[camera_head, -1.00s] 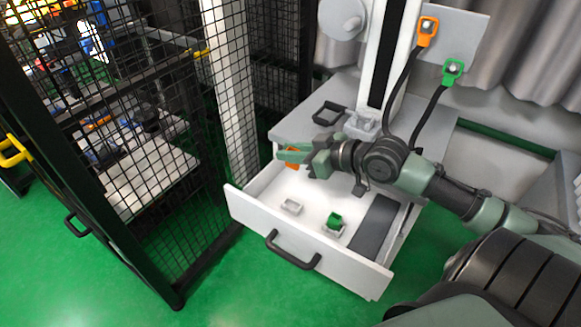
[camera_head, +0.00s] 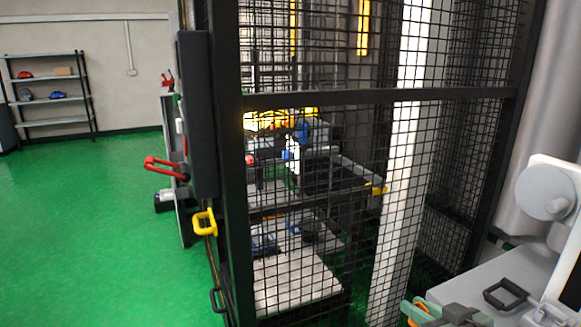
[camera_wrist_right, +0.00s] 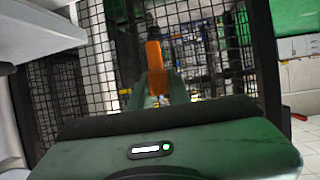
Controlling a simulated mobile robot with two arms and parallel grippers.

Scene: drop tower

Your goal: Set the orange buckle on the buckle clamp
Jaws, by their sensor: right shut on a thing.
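The orange buckle (camera_wrist_right: 155,65) stands between the fingertips of my right gripper (camera_wrist_right: 158,95) in the right wrist view. In the head view, the buckle (camera_head: 416,311) and the green fingers of the right gripper (camera_head: 425,314) show at the bottom edge, mostly cut off. The right gripper is shut on the buckle. The black mesh cage is close behind it in the wrist view. I cannot pick out the buckle clamp for certain; the machinery inside the cage (camera_head: 298,150) is partly hidden by mesh. My left gripper is out of view.
The mesh cage with black posts (camera_head: 228,160) fills the middle. A yellow handle (camera_head: 204,223) and a red handle (camera_head: 166,165) stick out at its left side. Green floor (camera_head: 90,230) is open at left. A black frame (camera_head: 505,294) lies on the grey cabinet top.

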